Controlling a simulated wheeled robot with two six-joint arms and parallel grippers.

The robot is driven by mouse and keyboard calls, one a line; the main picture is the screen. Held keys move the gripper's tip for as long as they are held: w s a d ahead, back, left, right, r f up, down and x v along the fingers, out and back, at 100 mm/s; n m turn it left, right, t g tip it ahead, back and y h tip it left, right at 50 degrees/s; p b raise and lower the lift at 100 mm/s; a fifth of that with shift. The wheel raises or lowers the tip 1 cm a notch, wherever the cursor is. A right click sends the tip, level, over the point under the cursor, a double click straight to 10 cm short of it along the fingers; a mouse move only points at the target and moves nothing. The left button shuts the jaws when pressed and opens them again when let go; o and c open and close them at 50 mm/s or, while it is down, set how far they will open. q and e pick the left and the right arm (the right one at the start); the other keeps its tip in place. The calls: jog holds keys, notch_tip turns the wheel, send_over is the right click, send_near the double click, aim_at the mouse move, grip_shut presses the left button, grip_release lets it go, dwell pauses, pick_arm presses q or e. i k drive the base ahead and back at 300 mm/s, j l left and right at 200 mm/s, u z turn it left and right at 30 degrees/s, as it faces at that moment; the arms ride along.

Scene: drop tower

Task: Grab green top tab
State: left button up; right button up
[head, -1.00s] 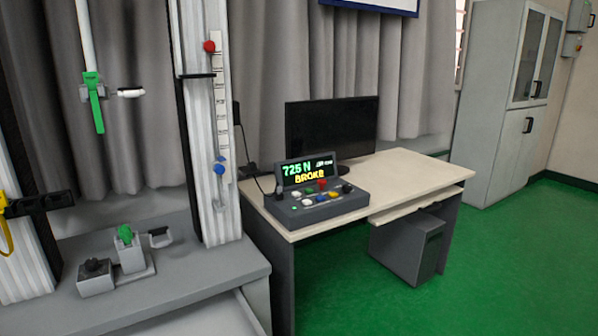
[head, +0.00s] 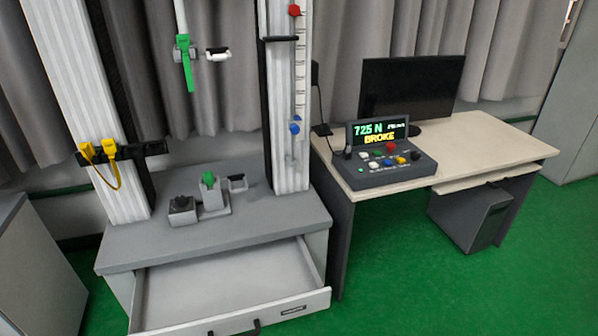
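A green strip (head: 189,72) hangs from an upper clamp with a white handle (head: 217,54), between the two tower columns. Its green top tab (head: 182,41) stands at the clamp. A second green piece (head: 208,179) sits in the grey lower clamp (head: 215,198) on the bench, with another white handle (head: 237,183) beside it. The upper strip and the lower piece are apart. Neither of my grippers shows in the head view.
The grey bench (head: 250,219) has an open, empty-looking drawer (head: 230,288) jutting out in front. A control box (head: 385,165) reading "72.5 N BROKE" stands on the desk (head: 480,150) at right.

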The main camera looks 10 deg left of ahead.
aim_at(183, 40)
jog(key=u, duration=1)
